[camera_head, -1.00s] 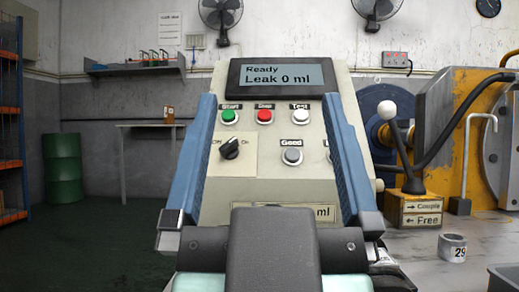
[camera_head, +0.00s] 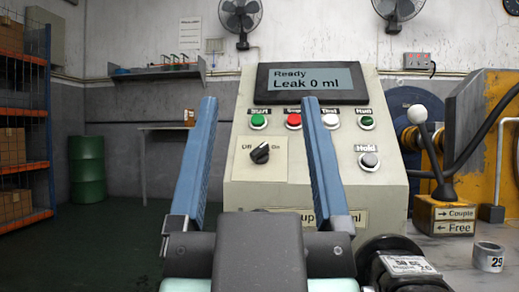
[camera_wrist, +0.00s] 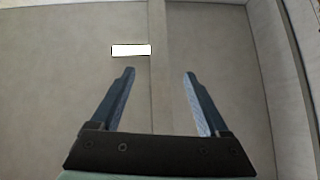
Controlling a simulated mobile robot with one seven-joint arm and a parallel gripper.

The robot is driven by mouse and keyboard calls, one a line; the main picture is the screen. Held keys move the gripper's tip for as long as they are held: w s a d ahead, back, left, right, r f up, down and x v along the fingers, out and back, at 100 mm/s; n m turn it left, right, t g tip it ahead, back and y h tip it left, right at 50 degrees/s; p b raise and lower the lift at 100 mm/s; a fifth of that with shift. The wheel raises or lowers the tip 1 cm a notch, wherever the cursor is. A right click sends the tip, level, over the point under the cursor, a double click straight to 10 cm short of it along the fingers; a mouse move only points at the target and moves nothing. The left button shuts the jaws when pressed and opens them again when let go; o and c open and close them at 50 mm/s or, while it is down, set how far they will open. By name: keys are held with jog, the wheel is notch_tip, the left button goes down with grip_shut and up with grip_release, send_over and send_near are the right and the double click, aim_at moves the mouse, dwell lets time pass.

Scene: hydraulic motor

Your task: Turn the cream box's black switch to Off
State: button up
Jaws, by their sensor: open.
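The cream box (camera_head: 238,195) stands ahead in the head view, with a display reading Ready, Leak 0 ml. Its black switch (camera_head: 260,153) is a rotary knob on a pale plate at the left of the sloping front. Off is printed at its left and On at its right; its white mark appears to point up and right, toward On. My gripper (camera_head: 258,102) is open and empty, and the switch shows between its fingers, with no contact visible. In the wrist view my gripper (camera_wrist: 159,73) faces plain grey-beige surfaces; the switch does not show there.
A button row with a green Start button (camera_head: 258,121) runs above the switch. A Hold button (camera_head: 369,161) is right of my right finger. A white-knobbed lever (camera_head: 418,114) stands further right, near a ring marked 29 (camera_head: 488,257). Open floor lies left.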

aim_at(261, 151)
notch_tip(261, 151, up, 18)
jog(key=f+p, duration=0.1)
jog(key=p, duration=1.6)
jog(key=w+r+m+g+y+p, duration=0.2)
jog(key=w+r+g+p, duration=0.15)
jog(key=w+p, duration=0.55)
jog(key=w+d+f+m+g+y+p, duration=0.3)
jog(key=w+f+m+g+p, duration=0.4)
jog(key=f+p, duration=0.5)
jog(key=s+d+f+m+y+p, duration=0.1)
jog(key=s+f+m+p, duration=0.1)
jog(key=f+m+p, duration=0.5)
jog(key=s+d+f+m+y+p, duration=0.25)
jog(key=f+m, duration=0.25)
jog(key=m, duration=0.3)
jog(key=shift+g+h, duration=0.25)
jog(key=shift+h, duration=0.2)
jog(key=x, duration=0.4)
jog(key=b+x, duration=0.1)
jog(key=x, duration=0.8)
jog(key=shift+s+a, duration=0.15)
jog(key=shift+a, duration=0.1)
jog(key=shift+c, duration=0.2)
